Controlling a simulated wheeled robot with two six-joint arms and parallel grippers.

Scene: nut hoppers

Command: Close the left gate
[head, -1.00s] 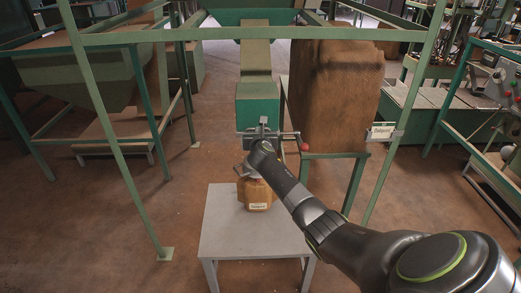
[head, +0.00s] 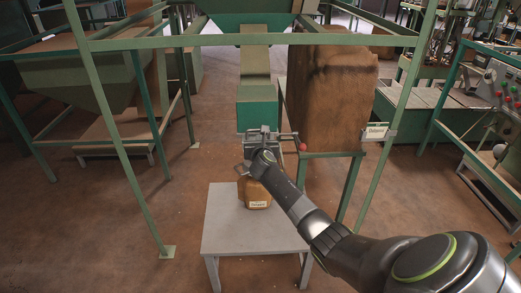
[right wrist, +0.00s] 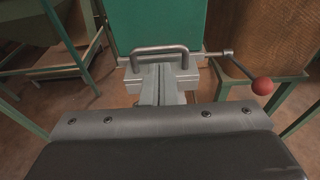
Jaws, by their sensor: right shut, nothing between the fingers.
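A green chute (head: 257,113) comes down at the centre, with a metal gate assembly at its lower end. In the right wrist view the gate's U-shaped handle (right wrist: 160,49) stands in front of the green chute (right wrist: 160,22). A rod with a red ball knob (right wrist: 262,86) sticks out to its right; the knob also shows in the head view (head: 302,147). My right gripper (right wrist: 160,70) is shut and empty, its fingertips close to the handle; I cannot tell if they touch. In the head view my wrist hides part of the gate. My left gripper is out of view.
A brown labelled sack (head: 256,193) stands on a grey table (head: 225,235) below the chute. A large brown block-shaped bin (head: 330,100) stands to the right. Green frame posts (head: 120,150) rise on both sides. Open floor lies at the left front.

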